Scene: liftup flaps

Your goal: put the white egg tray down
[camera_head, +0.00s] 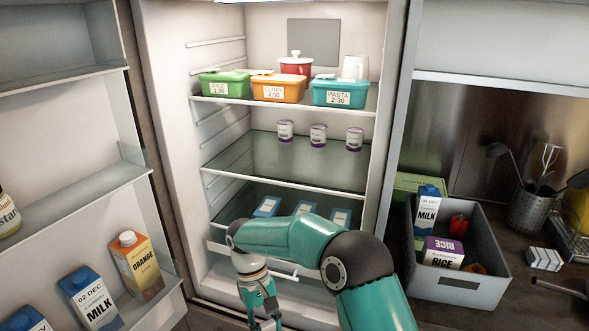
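I cannot make out a white egg tray for certain. A small white ridged object (545,258) lies on the counter at the right, but it is too small to identify. My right arm comes in from the bottom right and bends left across the lower fridge. My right gripper (264,318) points down in front of the fridge's lower part, at the bottom edge of the picture. Its fingertips are partly cut off, so its opening and anything in it cannot be told. My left gripper is not in view.
The fridge's upper shelf (285,102) holds several food boxes. The middle shelf (270,160) has three small cups and free room in front. Cartons stand in the open door at left. A grey crate (458,288) with groceries is on the right counter.

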